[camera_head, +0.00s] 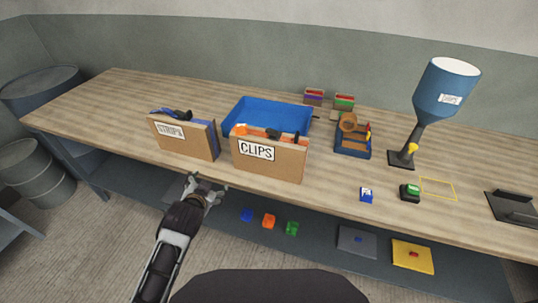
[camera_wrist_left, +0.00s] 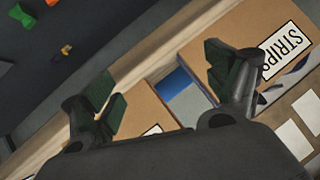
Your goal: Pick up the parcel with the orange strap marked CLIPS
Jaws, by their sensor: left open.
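The CLIPS parcel (camera_head: 270,167) is a brown cardboard box standing near the front edge of the bench, with a white label, and orange and a dark piece on top. My left gripper (camera_head: 206,184) is open and empty, in front of the bench edge, left of and nearer than this parcel, apart from it. In the left wrist view a brown cardboard face with a corner of a white label, apparently the CLIPS parcel (camera_wrist_left: 147,103), shows beyond the open fingers (camera_wrist_left: 165,88); the strap is hidden there. My right gripper is in neither view.
The STRIPS parcel (camera_head: 190,143), with blue on it, stands close on the left; it also shows in the wrist view (camera_wrist_left: 250,30). A blue tray (camera_head: 270,112) lies behind. A wooden caddy (camera_head: 353,150) and blue hopper (camera_head: 447,85) stand right. A lower shelf (camera_head: 318,236) holds small coloured pieces.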

